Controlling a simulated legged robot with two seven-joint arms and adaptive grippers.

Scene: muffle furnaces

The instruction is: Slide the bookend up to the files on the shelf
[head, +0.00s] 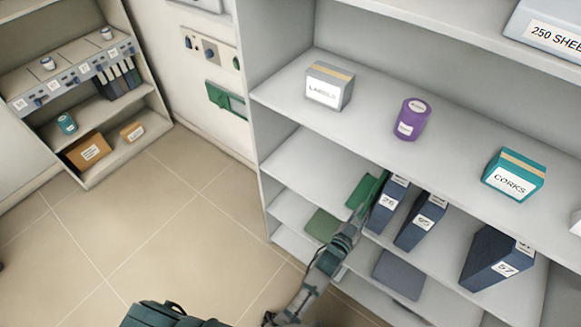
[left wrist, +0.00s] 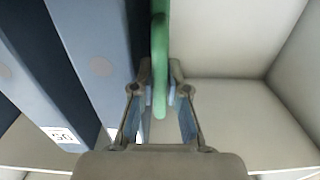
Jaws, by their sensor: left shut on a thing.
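The green bookend (head: 361,192) stands on the shelf below the top one, with its flat foot to the left and its upright plate beside the leftmost file (head: 388,203). My left gripper (head: 374,203) is shut on the upright plate of the bookend, which also shows in the left wrist view (left wrist: 160,45) between the fingertips (left wrist: 160,92). The files are dark blue binders; another file (head: 421,222) leans close by. In the left wrist view the nearest file (left wrist: 97,55) is just left of the bookend; I cannot tell whether they touch. My right gripper is not in view.
A separate blue file (head: 496,262) stands farther right. The shelf above holds a labels box (head: 329,90), a purple jar (head: 411,122) and a corks box (head: 513,178). Left of the bookend, the shelf (head: 310,170) is clear up to the side panel (head: 262,125).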

